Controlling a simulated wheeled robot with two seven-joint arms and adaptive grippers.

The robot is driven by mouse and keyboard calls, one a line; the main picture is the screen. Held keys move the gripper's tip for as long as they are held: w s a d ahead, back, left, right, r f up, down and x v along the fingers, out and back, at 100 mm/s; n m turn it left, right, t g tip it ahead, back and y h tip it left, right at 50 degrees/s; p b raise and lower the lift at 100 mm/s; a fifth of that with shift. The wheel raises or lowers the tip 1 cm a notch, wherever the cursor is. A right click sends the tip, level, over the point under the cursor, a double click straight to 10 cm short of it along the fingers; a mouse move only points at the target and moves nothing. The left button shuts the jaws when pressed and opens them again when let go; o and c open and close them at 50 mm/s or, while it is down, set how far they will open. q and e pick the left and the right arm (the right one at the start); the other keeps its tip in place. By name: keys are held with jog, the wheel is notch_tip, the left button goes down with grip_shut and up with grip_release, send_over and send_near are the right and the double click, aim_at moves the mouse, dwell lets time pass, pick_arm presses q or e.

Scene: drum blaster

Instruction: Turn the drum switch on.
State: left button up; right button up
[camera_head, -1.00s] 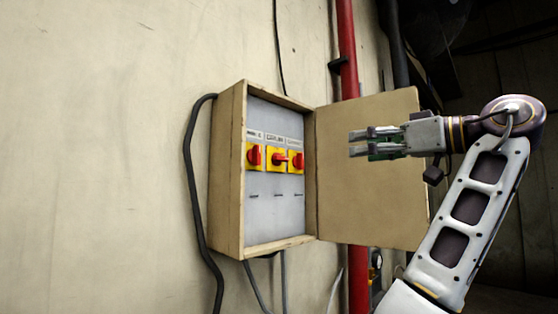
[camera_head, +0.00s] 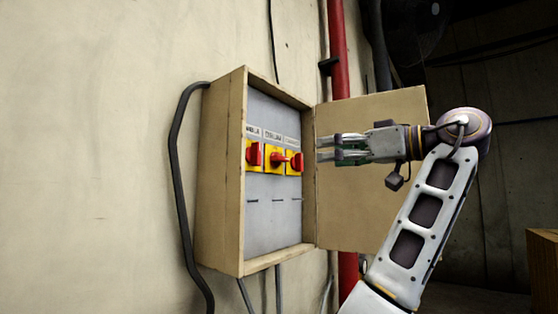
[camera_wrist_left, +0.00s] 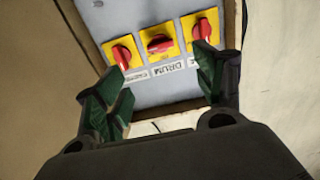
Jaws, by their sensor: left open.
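The drum switch (camera_head: 278,158) is the middle of three red knobs on yellow plates inside an open wall box, below a label reading DRUM. Its handle lies sideways, while the outer two look upright. It also shows in the wrist view (camera_wrist_left: 160,44), where its label appears tilted and inverted below it. My left gripper (camera_head: 320,147) is open and empty, in front of the box's open door and to the right of the knobs, apart from them. In the wrist view its green fingertips (camera_wrist_left: 160,78) are spread, with the switches beyond them.
The wooden box (camera_head: 222,170) is on a pale wall, with its door (camera_head: 385,220) swung open to the right. The neighbouring knobs (camera_head: 254,154) and (camera_head: 295,162) sit close on either side. A red pipe (camera_head: 338,60) and black cables (camera_head: 175,170) run along the wall.

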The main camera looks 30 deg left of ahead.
aim_at(284, 158)
pick_arm(q)
jog(key=shift+d, duration=0.2)
jog(key=shift+a, duration=0.15)
jog(key=a+p, duration=0.1)
jog(key=a, duration=0.8)
jog(key=w+a+p, duration=0.1)
jog(key=a, duration=0.3)
jog(key=shift+a+p, duration=0.35)
jog(key=shift+c, duration=0.3)
jog(key=c, duration=1)
